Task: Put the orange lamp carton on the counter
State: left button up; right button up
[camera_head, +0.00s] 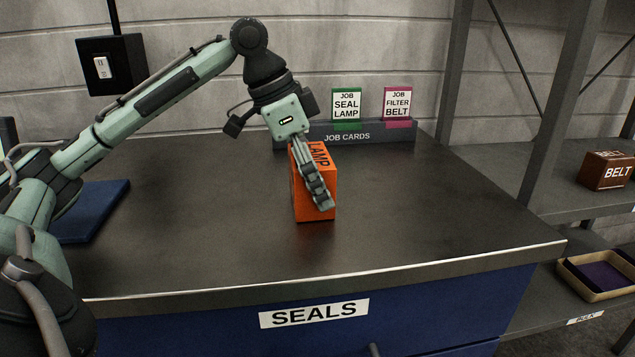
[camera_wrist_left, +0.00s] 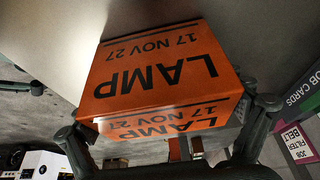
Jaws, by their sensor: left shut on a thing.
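The orange lamp carton (camera_head: 325,185) is upright at the middle of the dark counter (camera_head: 210,230). Its base appears to be at the counter top, but I cannot tell whether it touches. My left gripper (camera_head: 314,185) comes down from above and is shut on the carton, one finger lying across its near side. In the left wrist view the carton (camera_wrist_left: 150,75) fills the middle between the fingers, with "LAMP" and "17 NOV 27" printed on its faces. My right gripper is out of view.
A job card holder (camera_head: 345,136) with a green-edged card (camera_head: 346,104) and a pink-edged card (camera_head: 397,103) stands behind the carton. A blue mat (camera_head: 92,212) lies at left. At right, a shelf (camera_head: 555,160) holds a brown belt carton (camera_head: 606,171) and a tray (camera_head: 570,275). The counter's right side is clear.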

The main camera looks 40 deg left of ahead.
pick_arm(q)
jog(key=shift+f, duration=0.15)
jog(key=o, duration=0.9)
jog(key=shift+s+a+r, duration=0.1)
jog(key=shift+r, duration=0.35)
jog(key=p+v, duration=0.1)
jog(key=v, duration=0.4)
jog(key=shift+r, duration=0.1)
jog(key=p+v, duration=0.1)
jog(key=v, duration=0.5)
jog(key=shift+p, duration=0.3)
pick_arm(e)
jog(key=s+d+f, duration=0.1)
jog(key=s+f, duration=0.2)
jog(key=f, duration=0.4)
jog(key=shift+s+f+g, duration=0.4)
